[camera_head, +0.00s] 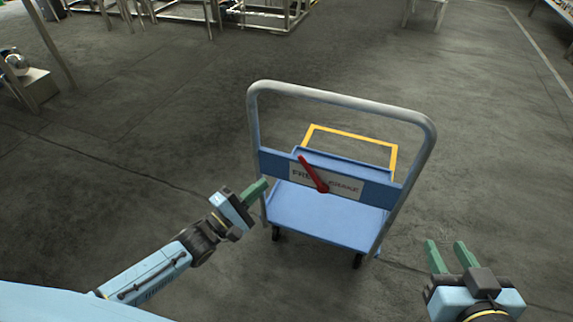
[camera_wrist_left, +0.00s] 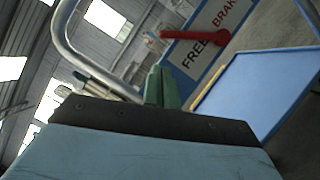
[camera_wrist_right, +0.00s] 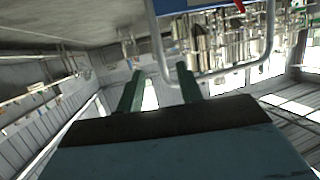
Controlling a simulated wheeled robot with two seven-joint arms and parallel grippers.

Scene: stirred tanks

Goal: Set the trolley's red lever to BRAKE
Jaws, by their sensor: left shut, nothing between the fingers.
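The blue trolley (camera_head: 325,215) stands on the floor ahead, with a grey tube handle (camera_head: 345,98) facing me. A blue crossbar carries a white FREE/BRAKE label (camera_head: 347,187). The red lever (camera_head: 313,175) pivots in front of this label and tilts up and left, over the FREE side. It also shows in the left wrist view (camera_wrist_left: 180,36), with the label beside it. My left gripper (camera_head: 257,188) is shut and empty, just left of the crossbar and apart from the lever. My right gripper (camera_head: 452,254) is open and empty, right of the trolley.
A yellow rectangular frame (camera_head: 350,136) shows at the trolley's far end. Metal stands (camera_head: 270,14) are at the back, and a small bench (camera_head: 32,88) stands at the left. Open floor surrounds the trolley.

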